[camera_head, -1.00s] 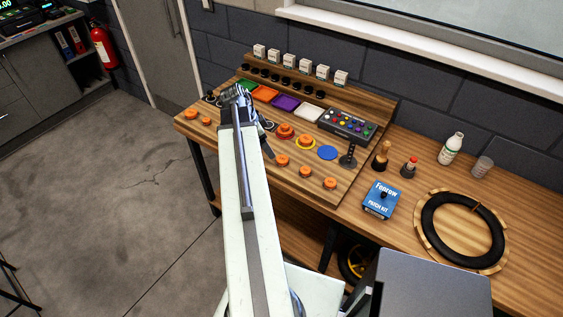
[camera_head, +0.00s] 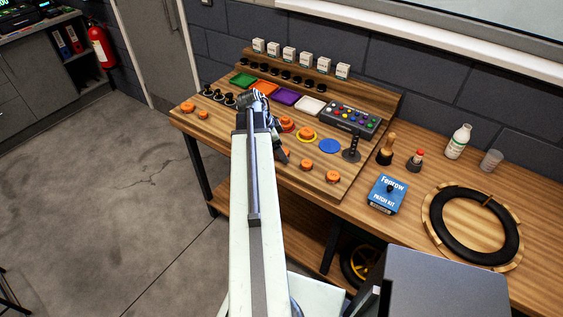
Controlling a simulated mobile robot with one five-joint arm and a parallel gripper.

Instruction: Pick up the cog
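My gripper (camera_head: 262,110) is over the left half of the wooden workbench board, seen from behind along my arm. Its fingers are small and partly hidden by my arm, so I cannot tell whether they are open or hold anything. No thing is plainly recognisable as the cog. Several orange round pieces (camera_head: 333,177) sit on the board, some to the right of my gripper and others at the left end. A red-and-orange round piece (camera_head: 286,124) is just right of my gripper. Small black pieces with pale rings (camera_head: 218,96) stand to its left.
Coloured trays (camera_head: 312,105), a button box (camera_head: 351,118) and a row of small white boxes (camera_head: 308,64) are behind. A black upright tool (camera_head: 352,149), a blue patch kit (camera_head: 387,195) and a black tyre ring (camera_head: 473,252) are to the right. The floor at left is clear.

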